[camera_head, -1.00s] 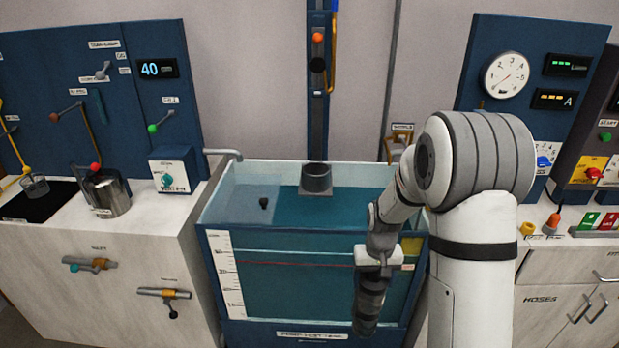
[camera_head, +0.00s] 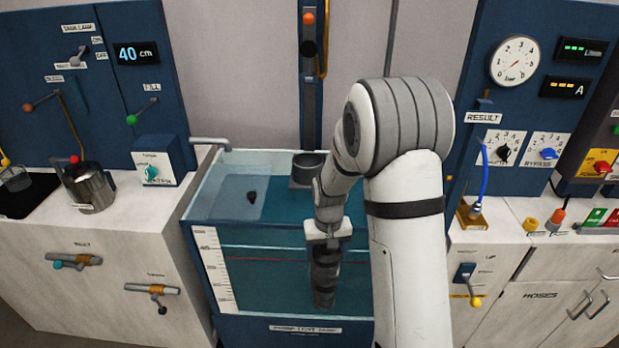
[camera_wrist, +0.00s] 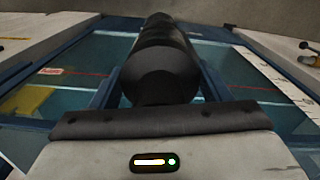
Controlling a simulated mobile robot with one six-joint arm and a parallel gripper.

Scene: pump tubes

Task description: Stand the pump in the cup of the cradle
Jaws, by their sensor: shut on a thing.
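The pump (camera_head: 325,275) is a dark, ribbed cylinder. My gripper (camera_head: 327,243) is shut on its upper end and the pump hangs below it, roughly upright, in front of the tank's glass. In the wrist view the dark pump (camera_wrist: 162,62) runs away from the jaws, with the tank behind it. The cradle's cup (camera_head: 308,166) is a dark grey, open ring at the tank's back edge, at the foot of the vertical rail. It is behind and slightly left of my gripper; my arm covers part of its right side.
The tank (camera_head: 212,212) holds blue-green water, and its front rim lies between the pump and the cup. A small dark plug (camera_head: 252,196) is at the left in the tank. A tap spout (camera_head: 210,142) juts over the back left corner. A blue hose (camera_head: 484,175) stands right.

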